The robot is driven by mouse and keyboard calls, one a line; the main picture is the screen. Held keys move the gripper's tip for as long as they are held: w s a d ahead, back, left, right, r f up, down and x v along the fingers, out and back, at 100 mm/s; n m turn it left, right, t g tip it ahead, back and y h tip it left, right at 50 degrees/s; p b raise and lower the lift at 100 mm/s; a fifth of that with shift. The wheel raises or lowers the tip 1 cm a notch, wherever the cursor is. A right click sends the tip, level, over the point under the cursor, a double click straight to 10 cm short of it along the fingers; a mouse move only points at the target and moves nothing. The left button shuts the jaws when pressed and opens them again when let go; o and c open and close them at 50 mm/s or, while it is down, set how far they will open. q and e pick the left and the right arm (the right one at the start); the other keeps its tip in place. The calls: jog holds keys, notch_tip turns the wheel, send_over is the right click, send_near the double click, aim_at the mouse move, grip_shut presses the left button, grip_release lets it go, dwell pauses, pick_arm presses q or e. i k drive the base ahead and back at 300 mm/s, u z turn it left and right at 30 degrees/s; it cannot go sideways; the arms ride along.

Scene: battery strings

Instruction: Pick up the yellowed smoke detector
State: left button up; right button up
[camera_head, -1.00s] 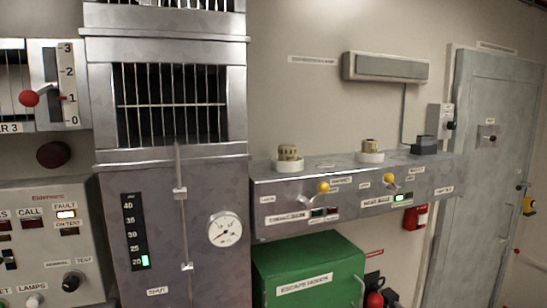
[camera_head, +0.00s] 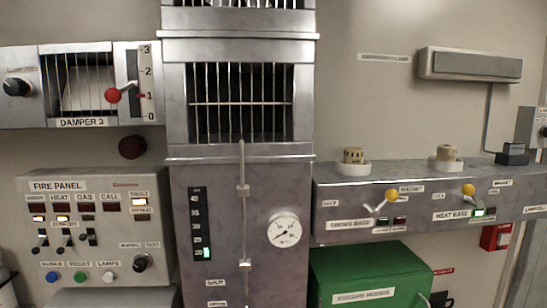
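Two small tan-yellow ribbed pieces sit on round white bases on top of the grey metal ledge. The left piece (camera_head: 353,155) is above a switch with a yellow knob (camera_head: 391,195). The right piece (camera_head: 446,152) is above the label HEAT BASE and a lit green lamp. Both look yellowish, and I cannot tell from this distance which is the smoke detector. Neither of my grippers shows in the head view.
The grey ledge (camera_head: 335,208) runs right from a tall metal duct (camera_head: 240,180) with a barred opening and gauge. A green cabinet (camera_head: 370,270) is below it. A black box (camera_head: 512,154) sits at the ledge's right. The fire panel (camera_head: 95,225) is at left.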

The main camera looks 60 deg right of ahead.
aim_at(354, 156)
jog(key=u, duration=0.15)
jog(key=k, duration=1.1)
jog(key=z, duration=1.25)
